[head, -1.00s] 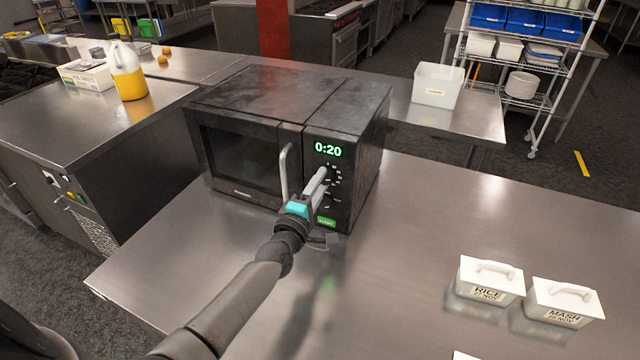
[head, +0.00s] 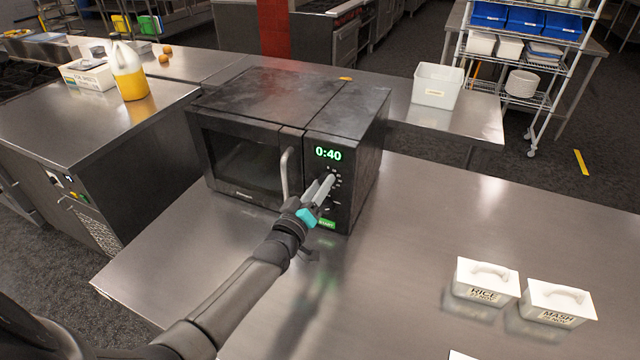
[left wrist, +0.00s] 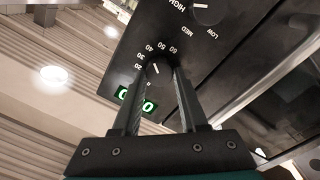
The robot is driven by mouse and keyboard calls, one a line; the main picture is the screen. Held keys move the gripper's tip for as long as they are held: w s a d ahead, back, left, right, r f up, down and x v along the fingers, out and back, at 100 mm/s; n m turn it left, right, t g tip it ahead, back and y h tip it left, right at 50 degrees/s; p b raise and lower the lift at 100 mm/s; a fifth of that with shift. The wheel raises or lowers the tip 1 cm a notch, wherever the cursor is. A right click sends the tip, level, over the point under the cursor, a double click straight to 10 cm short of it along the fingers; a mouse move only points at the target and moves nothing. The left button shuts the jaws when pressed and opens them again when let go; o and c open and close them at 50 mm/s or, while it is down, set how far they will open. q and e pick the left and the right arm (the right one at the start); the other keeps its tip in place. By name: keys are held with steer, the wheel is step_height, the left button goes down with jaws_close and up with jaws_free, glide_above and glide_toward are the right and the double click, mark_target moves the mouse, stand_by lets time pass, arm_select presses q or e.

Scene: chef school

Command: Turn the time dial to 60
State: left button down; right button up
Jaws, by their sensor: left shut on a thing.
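The black microwave (head: 290,140) stands on the steel counter with its door shut. Its green display (head: 328,154) reads 0:40. My left gripper (head: 329,181) is at the control panel, shut on the time dial, which it mostly hides in the head view. In the left wrist view, the time dial (left wrist: 157,70) sits between the two fingertips, with a white pointer mark and printed numbers from 20 to 60 around it. The exact number the pointer faces is hard to tell. My right gripper is not in view.
A power knob (left wrist: 201,10) marked LOW, MED and HIGH is on the same panel. The green start button (head: 327,224) is below the dial. The door handle (head: 285,174) stands out left of my gripper. White RICE (head: 484,284) and MASH (head: 556,302) containers stand at right.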

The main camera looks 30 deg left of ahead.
arm_select(q)
steer(key=m+p, duration=0.2)
steer(key=m, duration=0.8)
steer(key=shift+d+m, duration=0.15)
steer(key=shift+m, duration=0.45)
steer(key=shift+c, duration=2.2)
jaws_free()
steer(key=shift+r, duration=0.1)
steer(key=s, duration=1.5)
steer(key=shift+s+p, duration=0.15)
steer(key=shift+p, duration=0.15)
